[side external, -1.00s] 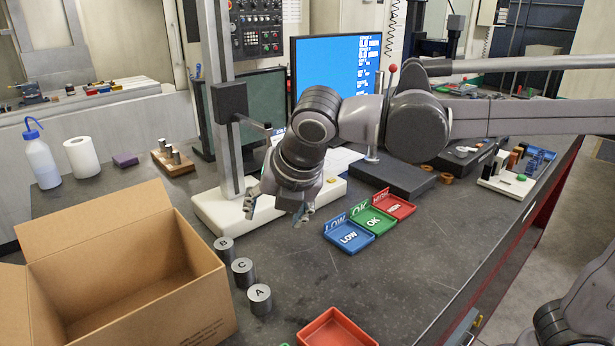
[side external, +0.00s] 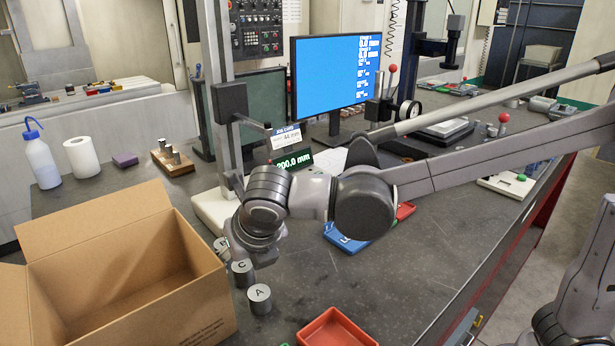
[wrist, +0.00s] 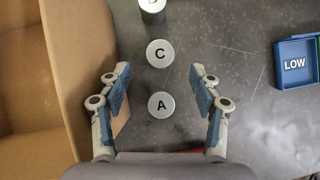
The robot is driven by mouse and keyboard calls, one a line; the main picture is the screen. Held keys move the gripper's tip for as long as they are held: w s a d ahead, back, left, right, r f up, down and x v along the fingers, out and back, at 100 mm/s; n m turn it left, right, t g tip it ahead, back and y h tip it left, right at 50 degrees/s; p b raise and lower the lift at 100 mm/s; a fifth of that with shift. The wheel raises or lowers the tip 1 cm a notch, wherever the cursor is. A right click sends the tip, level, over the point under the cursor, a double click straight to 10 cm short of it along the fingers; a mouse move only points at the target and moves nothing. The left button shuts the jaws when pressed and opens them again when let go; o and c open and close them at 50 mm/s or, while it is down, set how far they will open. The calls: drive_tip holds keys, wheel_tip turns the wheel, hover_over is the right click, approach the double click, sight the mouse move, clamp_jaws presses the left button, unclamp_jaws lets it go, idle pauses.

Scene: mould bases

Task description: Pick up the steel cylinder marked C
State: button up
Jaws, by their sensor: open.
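The steel cylinder marked C (side external: 242,274) stands upright on the dark table, in the middle of a row of three. In the wrist view the C cylinder (wrist: 160,53) is ahead of my fingertips, centred between their lines. The cylinder marked A (side external: 259,298) stands nearer the camera; in the wrist view it (wrist: 161,105) appears between my open fingers. The third cylinder (side external: 221,244) is partly hidden behind my wrist, its letter cut off in the wrist view (wrist: 152,10). My gripper (wrist: 160,80) is open and empty above the row. Its fingers are mostly hidden in the side view.
An open cardboard box (side external: 204,285) stands close on the left of the cylinders; its wall (wrist: 85,60) is near my left finger. A red tray (side external: 336,330) lies at the front. A blue LOW tray (side external: 345,238) is to the right. Table between is clear.

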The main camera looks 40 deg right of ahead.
sight(242, 266)
drive_tip(key=shift+x, duration=3.5)
drive_tip(key=shift+r, duration=0.1)
clamp_jaws()
